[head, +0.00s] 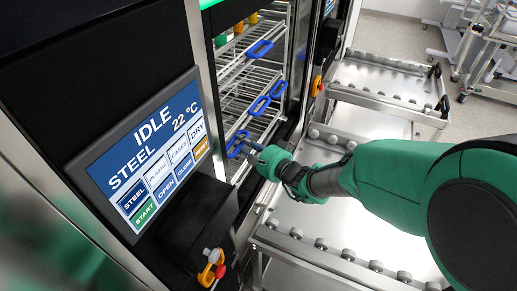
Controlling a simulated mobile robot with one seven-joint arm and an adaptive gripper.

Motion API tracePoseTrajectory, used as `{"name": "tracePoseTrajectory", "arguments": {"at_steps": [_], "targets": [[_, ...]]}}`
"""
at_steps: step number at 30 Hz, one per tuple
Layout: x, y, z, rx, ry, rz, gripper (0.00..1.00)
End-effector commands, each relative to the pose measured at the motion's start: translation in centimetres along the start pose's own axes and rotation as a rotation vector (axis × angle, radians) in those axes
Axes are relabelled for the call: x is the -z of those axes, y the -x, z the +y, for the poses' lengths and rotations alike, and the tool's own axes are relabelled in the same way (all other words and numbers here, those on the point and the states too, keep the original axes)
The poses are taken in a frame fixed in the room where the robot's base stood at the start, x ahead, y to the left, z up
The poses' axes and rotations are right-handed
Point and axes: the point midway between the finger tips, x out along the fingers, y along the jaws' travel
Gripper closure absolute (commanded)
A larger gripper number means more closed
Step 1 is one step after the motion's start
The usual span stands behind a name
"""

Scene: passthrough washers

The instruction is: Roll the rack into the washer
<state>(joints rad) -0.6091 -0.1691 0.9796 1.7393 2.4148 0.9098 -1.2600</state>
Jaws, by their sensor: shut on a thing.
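The washer (180,35) stands open at the left, its display (145,150) reading "IDLE", "STEEL" and "22 °C". The wire rack (245,90) is in the washer opening, with several blue loop handles (260,49) on its front. My gripper (250,149) is shut on the lowest blue handle (236,146) at the rack's front. The fingers are small and partly hidden by my wrist. How deep the rack sits inside cannot be told from this view.
A steel roller trolley (310,220) stands before the opening, its visible top bare under my arm. A second trolley (385,80) stands beyond. An orange and yellow fitting (212,268) sticks out below the display. Wheeled carts (490,45) stand at the far right.

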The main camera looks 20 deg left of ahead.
Motion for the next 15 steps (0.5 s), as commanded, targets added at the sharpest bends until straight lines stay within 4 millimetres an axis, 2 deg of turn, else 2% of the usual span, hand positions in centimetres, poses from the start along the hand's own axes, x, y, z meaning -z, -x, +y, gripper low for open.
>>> {"name": "tracePoseTrajectory", "arguments": {"at_steps": [1,6,15], "targets": [[-0.5,-1.0,-0.3,0.001,0.002,-0.003,1.0],[-1.4,-3.4,-0.8,0.001,0.001,-0.001,1.0],[-2.4,-5.8,-1.3,0.001,0.001,0.0,1.0]]}}
